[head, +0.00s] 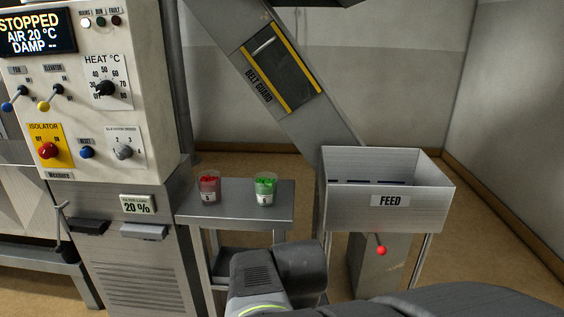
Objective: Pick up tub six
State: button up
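Two small clear tubs stand upright on a grey metal side table (238,212). The left tub (209,188) has red contents, and the right tub (265,188) has green contents. Each has a pale label with a dark mark, too small to read surely, so I cannot tell which is tub six. The tubs stand apart with bare table top between them. My gripper is not in view; only dark links of my arm show at the bottom, in front of the table.
A metal feed hopper (390,215) marked FEED stands right of the table, with a red-knobbed lever (380,250) below. A control cabinet (95,100) stands at the left, its screen reading STOPPED. A sloping chute (290,105) with a belt guard rises behind. Floor is clear at right.

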aim_at(266, 184)
jog(key=i+j+z, duration=0.2)
jog(key=j, duration=0.15)
jog(key=i+j+z, duration=0.2)
jog(key=j+z, duration=0.25)
jog(key=j, duration=0.2)
jog(key=j+z, duration=0.2)
jog(key=j, duration=0.2)
